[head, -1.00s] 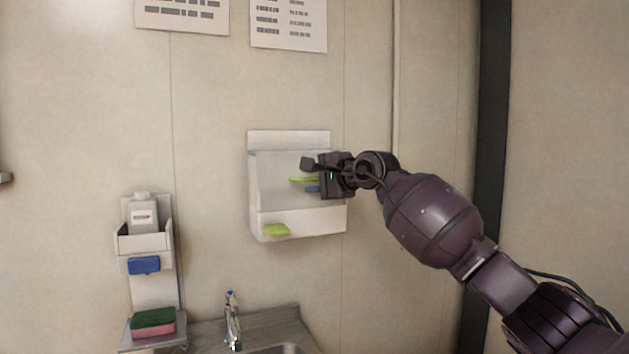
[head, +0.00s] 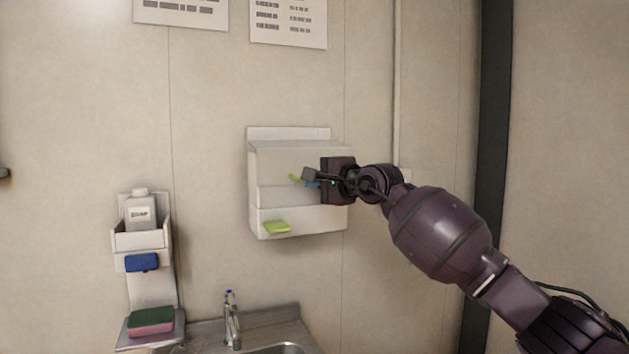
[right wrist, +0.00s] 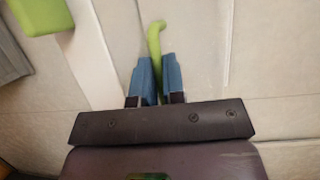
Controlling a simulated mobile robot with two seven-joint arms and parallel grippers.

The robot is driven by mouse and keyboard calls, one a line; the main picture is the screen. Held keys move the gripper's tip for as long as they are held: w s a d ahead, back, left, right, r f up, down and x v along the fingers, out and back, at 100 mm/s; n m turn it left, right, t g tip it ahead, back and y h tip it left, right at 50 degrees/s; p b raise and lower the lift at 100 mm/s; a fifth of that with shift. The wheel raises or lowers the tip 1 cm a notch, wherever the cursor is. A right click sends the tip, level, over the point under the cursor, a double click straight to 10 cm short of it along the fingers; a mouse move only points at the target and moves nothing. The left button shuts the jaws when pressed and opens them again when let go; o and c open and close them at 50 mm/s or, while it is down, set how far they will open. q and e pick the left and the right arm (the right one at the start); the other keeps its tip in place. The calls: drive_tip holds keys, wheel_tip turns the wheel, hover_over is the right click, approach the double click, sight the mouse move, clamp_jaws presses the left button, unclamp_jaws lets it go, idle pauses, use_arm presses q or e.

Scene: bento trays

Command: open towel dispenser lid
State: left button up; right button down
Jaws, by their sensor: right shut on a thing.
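The white towel dispenser (head: 285,221) hangs on the wall at the centre of the head view. Its pale lid (head: 285,162) forms the upper front and appears tilted outward, with its lower edge standing out near the green handle (head: 295,178). My right gripper (head: 312,184) comes from the right in front of the lid. In the right wrist view its blue fingertips (right wrist: 156,80) are shut on the green handle (right wrist: 155,38), whose curved end sticks out beyond them. The inside of the dispenser is hidden. My left gripper is not in view.
A light green piece (head: 277,227) sits on the dispenser's lower front. At lower left, a wall holder (head: 140,240) carries a white bottle (head: 140,211), a blue block (head: 142,262) and a green-pink sponge (head: 151,321). A tap (head: 231,320) stands below.

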wheel_tip(320, 180, down, 2)
drive_tip(key=shift+n+t+y+b, duration=0.5)
drive_tip(key=shift+t+y+b, duration=0.2)
drive_tip(key=shift+t, duration=0.1)
drive_tip(key=shift+f+t+y+b, duration=0.25)
drive_tip(key=shift+t+y+b, duration=0.15)
drive_tip(key=shift+b, duration=0.05)
drive_tip(key=shift+f+n+y, duration=0.1)
drive_tip(key=shift+n+y, duration=0.2)
drive_tip(key=shift+n, duration=0.1)
drive_tip(key=shift+s+n+t+y+b, duration=0.1)
drive_tip(key=shift+n+t+y+b, duration=0.25)
drive_tip(key=shift+b, duration=0.3)
drive_tip(key=shift+r, duration=0.25)
drive_tip(key=c, duration=1.2)
unclamp_jaws()
drive_tip(key=shift+s+d, duration=0.1)
